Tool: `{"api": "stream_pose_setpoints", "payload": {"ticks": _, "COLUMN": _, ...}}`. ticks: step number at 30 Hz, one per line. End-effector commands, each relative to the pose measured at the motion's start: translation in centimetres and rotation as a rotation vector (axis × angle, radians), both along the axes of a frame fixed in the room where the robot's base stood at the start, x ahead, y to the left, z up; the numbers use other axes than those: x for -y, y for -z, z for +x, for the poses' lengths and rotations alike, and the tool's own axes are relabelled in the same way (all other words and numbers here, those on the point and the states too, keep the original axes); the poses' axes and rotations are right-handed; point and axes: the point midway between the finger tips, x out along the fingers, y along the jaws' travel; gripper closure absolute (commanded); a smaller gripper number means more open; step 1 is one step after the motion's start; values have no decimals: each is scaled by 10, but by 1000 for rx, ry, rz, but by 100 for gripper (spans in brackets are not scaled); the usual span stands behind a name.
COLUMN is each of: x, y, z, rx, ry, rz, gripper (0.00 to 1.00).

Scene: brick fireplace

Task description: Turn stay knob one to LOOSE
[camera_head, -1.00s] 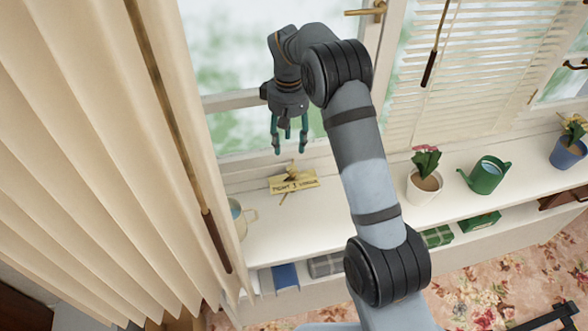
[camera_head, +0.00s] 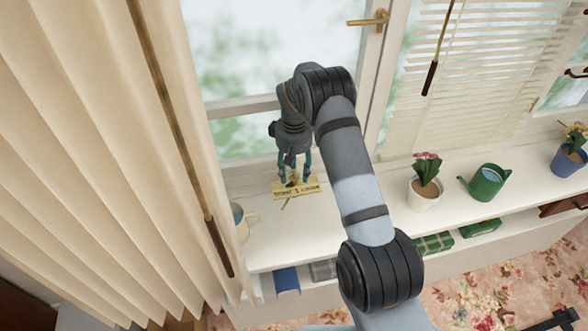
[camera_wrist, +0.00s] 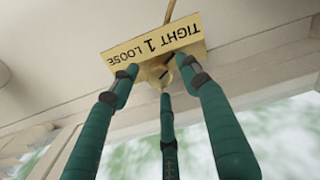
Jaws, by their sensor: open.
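The brass-coloured label plate (camera_head: 314,187) lies on the white window sill below the window. In the wrist view the plate (camera_wrist: 188,32) reads TIGHT 1 LOOSE, upside down. Stay knob one (camera_wrist: 157,72) is the brass piece at the plate's edge with a dark line across its top. My gripper (camera_head: 294,179) has three teal fingers and points down over the plate. In the wrist view my gripper (camera_wrist: 158,77) is open, with its fingertips spread around the knob. I cannot tell whether any finger touches it. In the head view the fingers mostly hide the knob.
A cream curtain (camera_head: 95,170) hangs close on the left, partly covering a mug (camera_head: 247,221). A potted plant (camera_head: 424,190) and a green watering can (camera_head: 487,183) stand right of my arm. The window pane (camera_head: 240,60) is behind; the sill in front of the plate is clear.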

Motion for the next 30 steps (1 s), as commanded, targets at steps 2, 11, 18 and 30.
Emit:
{"api": "stream_pose_setpoints", "payload": {"ticks": 2, "x": 0, "y": 0, "z": 0, "rx": 1, "ry": 0, "rz": 1, "gripper": 54}}
{"api": "stream_pose_setpoints", "payload": {"ticks": 11, "x": 0, "y": 0, "z": 0, "rx": 1, "ry": 0, "rz": 1, "gripper": 64}}
{"api": "stream_pose_setpoints", "payload": {"ticks": 18, "x": 0, "y": 0, "z": 0, "rx": 1, "ry": 0, "rz": 1, "gripper": 78}}
{"api": "stream_pose_setpoints", "payload": {"ticks": 30, "x": 0, "y": 0, "z": 0, "rx": 1, "ry": -1, "rz": 1, "gripper": 99}}
